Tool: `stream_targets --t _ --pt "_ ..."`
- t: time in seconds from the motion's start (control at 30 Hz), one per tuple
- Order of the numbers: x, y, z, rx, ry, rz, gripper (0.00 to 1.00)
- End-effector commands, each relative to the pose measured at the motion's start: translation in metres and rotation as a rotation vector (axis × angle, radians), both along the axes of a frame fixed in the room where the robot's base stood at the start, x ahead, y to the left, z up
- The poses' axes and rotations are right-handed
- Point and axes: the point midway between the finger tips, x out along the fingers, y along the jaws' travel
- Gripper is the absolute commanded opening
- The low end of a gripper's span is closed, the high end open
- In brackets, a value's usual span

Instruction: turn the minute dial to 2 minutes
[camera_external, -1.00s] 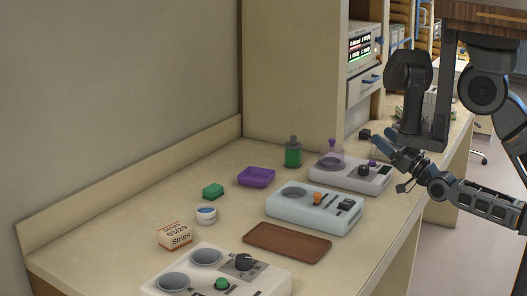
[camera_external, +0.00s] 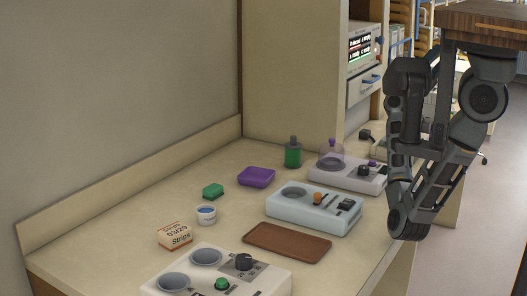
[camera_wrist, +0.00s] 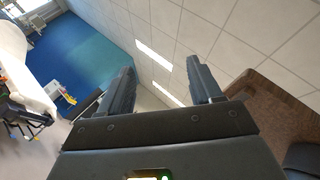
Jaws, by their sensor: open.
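Three machines with controls stand on the bench in the external view; I cannot read which control is the minute dial. The near white machine (camera_external: 190,293) has a black dial (camera_external: 243,262) and a green knob (camera_external: 222,284). The middle pale machine (camera_external: 290,209) has an orange knob (camera_external: 317,197) and dark switches. The far white machine (camera_external: 330,179) has a dark dial (camera_external: 364,170) and a purple knob (camera_external: 373,163). My gripper (camera_wrist: 160,88) is open and empty in the wrist view, facing the ceiling. In the external view I cannot make it out on my folded arm, right of the bench.
A brown tray (camera_external: 287,243) lies between the near and middle machines. A strips box (camera_external: 174,236), a white tub (camera_external: 206,215), a green block (camera_external: 213,191), a purple dish (camera_external: 256,177) and a green bottle (camera_external: 293,154) stand along the back. The bench's front edge is beside my arm.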

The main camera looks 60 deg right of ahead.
Motion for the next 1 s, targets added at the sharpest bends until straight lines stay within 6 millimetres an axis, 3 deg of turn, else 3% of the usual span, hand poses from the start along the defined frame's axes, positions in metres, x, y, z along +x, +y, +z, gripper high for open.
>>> stream_targets --t 0.17,0.3,0.53,0.77,1.0 --pt "-0.031 -0.03 -0.028 0.145 -0.289 -0.075 0.64" --pt "-0.045 -0.044 -0.063 0.273 -0.504 -0.126 0.64" --pt "-0.038 -0.051 -0.137 0.517 -0.853 -0.193 0.64" --pt "0.01 -0.03 -0.213 0.803 -1.188 -0.236 0.64" --pt "0.1 0.022 -0.266 1.145 -1.511 -0.255 0.64"
